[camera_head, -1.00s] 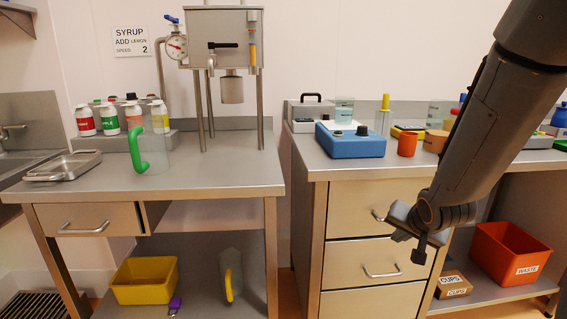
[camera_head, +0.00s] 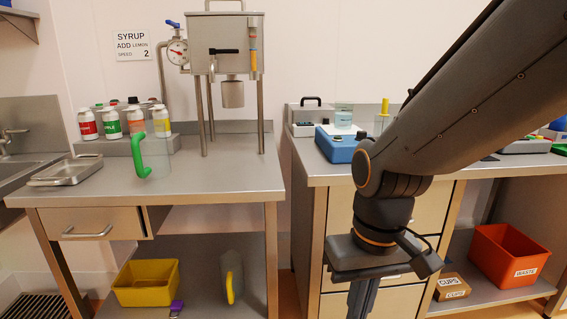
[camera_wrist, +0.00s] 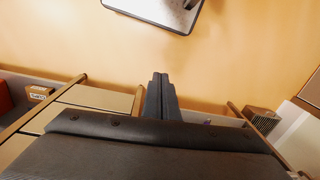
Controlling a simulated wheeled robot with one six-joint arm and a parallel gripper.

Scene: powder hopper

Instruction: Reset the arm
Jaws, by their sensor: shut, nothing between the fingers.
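My gripper (camera_head: 362,300) hangs pointing down in front of the drawer unit at the right, at the lower edge of the head view. In the wrist view its two fingers (camera_wrist: 159,90) lie side by side, shut with nothing between them. My arm reaches in from the upper right and covers part of the right counter and the drawers. The gripper touches nothing that I can see.
The left counter (camera_head: 215,182) carries a steel hopper (camera_head: 226,45), a green-handled pitcher (camera_head: 157,158), several bottles and a steel tray (camera_head: 68,172). A blue scale (camera_head: 336,148) stands on the right counter. Below are an orange waste bin (camera_head: 510,255), a cups box (camera_head: 452,287) and a yellow bin (camera_head: 146,284).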

